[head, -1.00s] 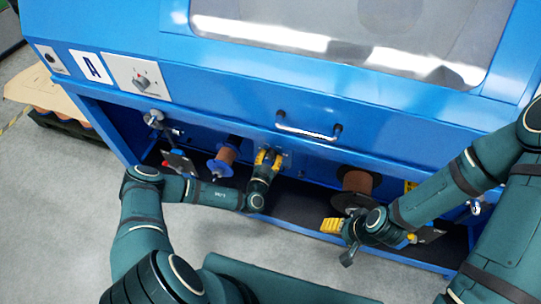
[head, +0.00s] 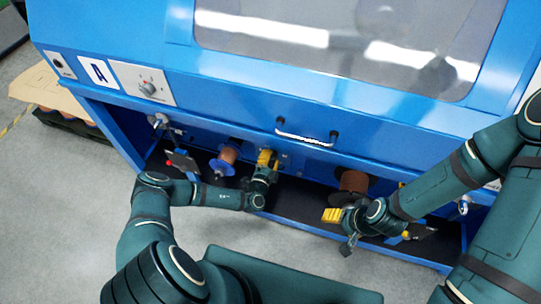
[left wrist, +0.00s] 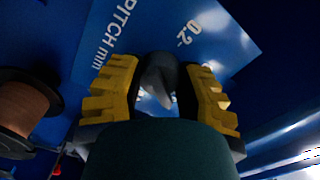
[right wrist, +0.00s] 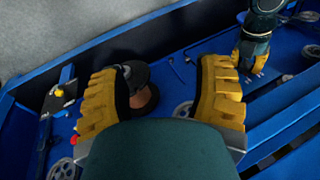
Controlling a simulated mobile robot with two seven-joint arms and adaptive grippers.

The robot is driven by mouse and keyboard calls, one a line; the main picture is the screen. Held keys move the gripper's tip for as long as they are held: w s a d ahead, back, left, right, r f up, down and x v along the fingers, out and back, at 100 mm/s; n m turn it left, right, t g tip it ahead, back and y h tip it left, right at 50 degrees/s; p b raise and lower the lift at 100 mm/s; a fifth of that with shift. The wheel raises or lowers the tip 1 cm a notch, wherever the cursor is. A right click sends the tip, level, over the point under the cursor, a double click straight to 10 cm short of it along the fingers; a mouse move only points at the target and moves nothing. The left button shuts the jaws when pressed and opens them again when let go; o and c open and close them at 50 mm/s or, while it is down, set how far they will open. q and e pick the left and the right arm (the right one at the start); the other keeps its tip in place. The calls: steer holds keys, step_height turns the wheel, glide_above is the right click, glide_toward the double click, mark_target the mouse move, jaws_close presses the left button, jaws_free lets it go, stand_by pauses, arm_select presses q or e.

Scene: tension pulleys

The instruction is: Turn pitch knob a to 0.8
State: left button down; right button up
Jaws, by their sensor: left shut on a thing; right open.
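The pitch knob (left wrist: 158,80) is a dark grey knob on a blue plate (left wrist: 218,18) printed "PITCH mm" and "0.2" in the left wrist view. My left gripper (left wrist: 158,95) is shut on the knob, with a yellow finger on each side of it. The rest of the dial scale is hidden, so I cannot read the setting. In the head view my left gripper (head: 266,158) is at the back panel under the machine's handle, and it hides the knob. My right gripper (head: 338,215) is open and empty, in front of a copper spool (head: 354,182).
Another copper spool (head: 228,155) is left of my left gripper; it also shows in the left wrist view (left wrist: 18,108). A metal handle (head: 305,138) is above. Floor (head: 70,200) is clear.

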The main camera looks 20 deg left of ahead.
arm_select(q)
steer(key=m+p, duration=0.1)
steer(key=m, duration=0.2)
steer(key=m+p, duration=0.2)
steer(key=m, duration=0.2)
steer(key=shift+a+r, duration=0.15)
steer(key=shift+m+p, duration=0.85)
steer(key=shift+m, duration=1.15)
steer(key=shift+w, duration=0.1)
steer(key=c, duration=0.5)
jaws_free()
steer(key=shift+s, duration=0.35)
steer(key=s, duration=1.1)
steer(key=shift+s+a, duration=0.15)
steer(key=shift+s, duration=0.05)
